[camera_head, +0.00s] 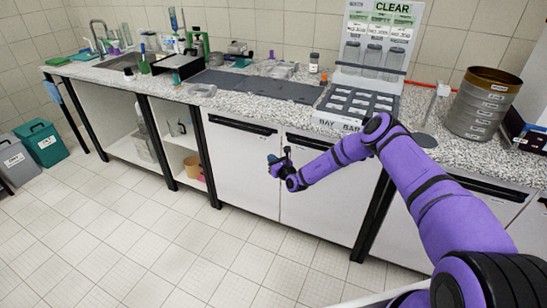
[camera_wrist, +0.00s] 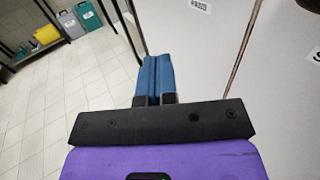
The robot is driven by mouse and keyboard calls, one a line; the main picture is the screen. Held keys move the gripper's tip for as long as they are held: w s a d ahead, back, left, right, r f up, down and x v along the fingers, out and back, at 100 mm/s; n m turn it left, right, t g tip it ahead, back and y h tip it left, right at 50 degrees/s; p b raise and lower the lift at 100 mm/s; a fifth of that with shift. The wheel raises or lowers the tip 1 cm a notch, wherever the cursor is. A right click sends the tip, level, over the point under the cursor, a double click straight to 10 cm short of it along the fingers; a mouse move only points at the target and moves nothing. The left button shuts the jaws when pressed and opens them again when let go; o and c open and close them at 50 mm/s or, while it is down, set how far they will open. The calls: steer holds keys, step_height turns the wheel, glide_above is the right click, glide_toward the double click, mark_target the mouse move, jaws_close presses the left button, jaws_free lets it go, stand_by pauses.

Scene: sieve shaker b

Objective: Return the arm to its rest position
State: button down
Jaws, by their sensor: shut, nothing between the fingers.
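My purple arm reaches in from the lower right of the head view and extends left in front of the white cabinet doors (camera_head: 325,205), below the counter's front edge. My gripper (camera_head: 272,160) is at its end, shut and empty, with its small blue fingers pointing left. In the wrist view the two blue fingers of my gripper (camera_wrist: 152,72) lie together with nothing between them. A cabinet front (camera_wrist: 196,45) is close on the right of the fingers, and no contact shows.
The speckled counter (camera_head: 432,150) holds a rack (camera_head: 358,104), a sieve stack (camera_head: 478,105), and a sink (camera_head: 118,60) at the far left. Open shelves (camera_head: 188,165) are below. Green (camera_head: 42,143) and grey (camera_head: 13,160) bins stand at left. The tiled floor (camera_head: 130,235) is clear.

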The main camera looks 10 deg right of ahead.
steer(key=s+a, duration=0.4)
steer(key=s, duration=0.1)
steer(key=shift+s, duration=0.25)
steer(key=s+a+r+n+g+y, duration=0.1)
steer(key=a+r+n+g+y, duration=0.2)
steer(key=r, duration=0.5)
steer(key=s+a+r+n+g+y, duration=0.1)
steer(key=r+n+y, duration=0.2)
steer(key=r+n, duration=0.3)
steer(key=s+a+r+n+g+y, duration=0.2)
steer(key=r+n+g+y, duration=0.15)
steer(key=r, duration=0.55)
steer(key=s+r+n+g+h, duration=0.2)
steer(key=s+r+n+g, duration=0.5)
steer(key=s+r+n, duration=0.65)
steer(key=s+d+r+n+t+h, duration=0.1)
steer(key=s+d+r+h, duration=0.4)
steer(key=s, duration=0.7)
steer(key=s+d+r+n+t+h, duration=0.1)
steer(key=s+d+r+h, duration=0.4)
steer(key=s+d, duration=0.5)
steer(key=s+d+r+n+t+h, duration=0.1)
steer(key=s+d+r+n+h, duration=0.2)
steer(key=s, duration=1.2)
steer(key=d+r+h, duration=0.2)
steer(key=d+r, duration=0.2)
steer(key=r, duration=0.1)
steer(key=shift+d+r, duration=0.2)
steer(key=shift+r, duration=0.05)
steer(key=shift+s, duration=0.1)
